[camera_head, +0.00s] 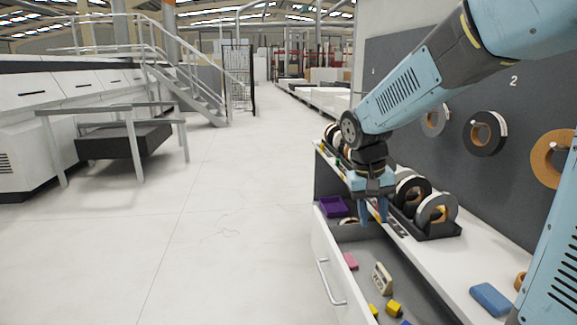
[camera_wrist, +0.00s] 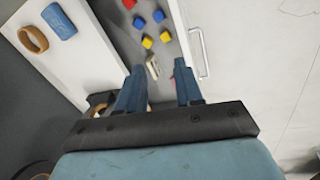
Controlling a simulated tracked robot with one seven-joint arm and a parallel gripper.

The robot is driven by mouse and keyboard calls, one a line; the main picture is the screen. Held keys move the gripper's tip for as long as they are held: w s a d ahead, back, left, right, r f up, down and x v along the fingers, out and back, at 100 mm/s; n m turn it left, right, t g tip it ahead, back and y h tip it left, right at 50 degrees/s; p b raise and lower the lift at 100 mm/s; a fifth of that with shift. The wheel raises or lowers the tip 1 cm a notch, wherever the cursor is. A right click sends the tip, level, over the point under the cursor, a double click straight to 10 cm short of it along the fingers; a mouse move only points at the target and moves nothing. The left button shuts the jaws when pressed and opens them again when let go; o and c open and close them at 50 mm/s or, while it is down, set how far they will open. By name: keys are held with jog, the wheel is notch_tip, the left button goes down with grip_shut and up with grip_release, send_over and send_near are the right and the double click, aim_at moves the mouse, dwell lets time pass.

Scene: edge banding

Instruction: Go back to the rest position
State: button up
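My gripper (camera_head: 376,212) hangs from my blue arm over the back part of an open drawer (camera_head: 332,262), fingers pointing down. In the wrist view its two blue fingers (camera_wrist: 158,82) are spread apart, with nothing held between them. Below the fingers lie a beige lettered block (camera_head: 382,278), a pink block (camera_head: 350,261) and yellow blocks (camera_head: 393,307) in the drawer. The wrist view also shows red and blue blocks there. A purple tray (camera_head: 333,207) sits at the drawer's far end, left of the gripper.
A white counter (camera_head: 440,262) beside the drawer carries a black rack (camera_head: 432,229) of banding rolls and a blue block (camera_head: 490,299). Rolls hang on the grey wall panel (camera_head: 394,60). The drawer handle (camera_head: 328,283) juts left. The floor (camera_head: 225,240) to the left is clear.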

jog(key=s+d+r+t+y, duration=0.1)
jog(key=s+r, duration=0.3)
jog(key=s, duration=0.4)
jog(key=s+d+r+t+y, duration=0.1)
jog(key=s+d+r+t, duration=0.2)
jog(key=s, duration=0.5)
jog(key=shift+s+r+t, duration=0.15)
jog(key=shift+r+t, duration=0.2)
jog(key=shift+t, duration=0.35)
jog(key=shift+d, duration=0.1)
